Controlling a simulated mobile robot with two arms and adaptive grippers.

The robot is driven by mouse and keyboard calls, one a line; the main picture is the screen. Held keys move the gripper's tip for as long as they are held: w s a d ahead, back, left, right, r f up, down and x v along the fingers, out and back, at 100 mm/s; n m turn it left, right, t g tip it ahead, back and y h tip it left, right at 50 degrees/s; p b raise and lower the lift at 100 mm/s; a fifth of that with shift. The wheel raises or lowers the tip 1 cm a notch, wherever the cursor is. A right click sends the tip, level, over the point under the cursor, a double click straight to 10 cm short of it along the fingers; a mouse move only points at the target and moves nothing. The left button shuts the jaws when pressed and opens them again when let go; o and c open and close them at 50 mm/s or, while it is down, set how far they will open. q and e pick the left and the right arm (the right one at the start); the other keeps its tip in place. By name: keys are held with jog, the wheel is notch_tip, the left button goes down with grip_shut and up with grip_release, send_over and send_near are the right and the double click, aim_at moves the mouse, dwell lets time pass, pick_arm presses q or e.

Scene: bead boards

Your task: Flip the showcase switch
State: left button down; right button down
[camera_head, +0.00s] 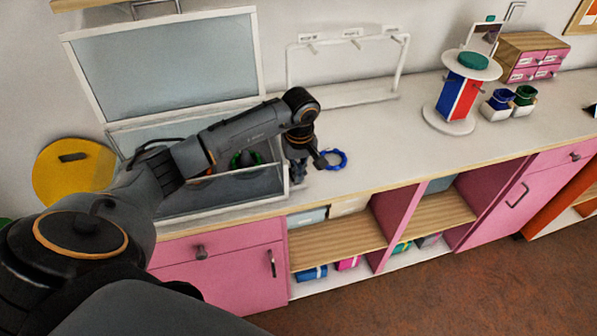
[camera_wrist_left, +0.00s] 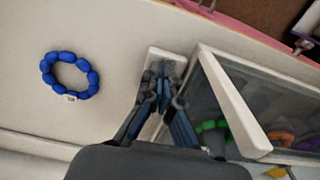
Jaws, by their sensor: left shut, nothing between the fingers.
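The showcase (camera_head: 225,190) is a white-framed glass case with its lid (camera_head: 165,65) raised. In the left wrist view the case's frame (camera_wrist_left: 235,105) stands to the right of my fingers. A small white plate (camera_wrist_left: 166,53), which looks like the switch's base, lies beside the case on the counter. My left gripper (camera_head: 300,178) is shut and empty, pointing down beside the case's right end. In the left wrist view my fingertips (camera_wrist_left: 165,72) overlap the plate and hide most of it. I cannot tell whether they touch it or how the switch stands. My right gripper is out of view.
A blue beaded bracelet (camera_head: 333,160) lies on the counter near the gripper; it also shows in the left wrist view (camera_wrist_left: 70,75). A white rack (camera_head: 345,70) stands behind. Green and orange bracelets lie inside the case. The counter's middle (camera_head: 410,130) is clear.

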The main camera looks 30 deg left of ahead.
pick_arm(q)
jog(key=shift+r+p, duration=0.35)
jog(key=shift+r, duration=0.45)
jog(key=shift+r, duration=0.15)
notch_tip(320, 180, up, 4)
jog(key=p, duration=0.2)
jog(key=shift+s+d+r+p, duration=0.1)
jog(key=shift+r+p, duration=0.1)
jog(key=shift+p, duration=0.15)
notch_tip(320, 180, up, 9)
jog(key=s+d+b, duration=0.1)
jog(key=b, duration=0.3)
jog(key=shift+s+d, duration=0.15)
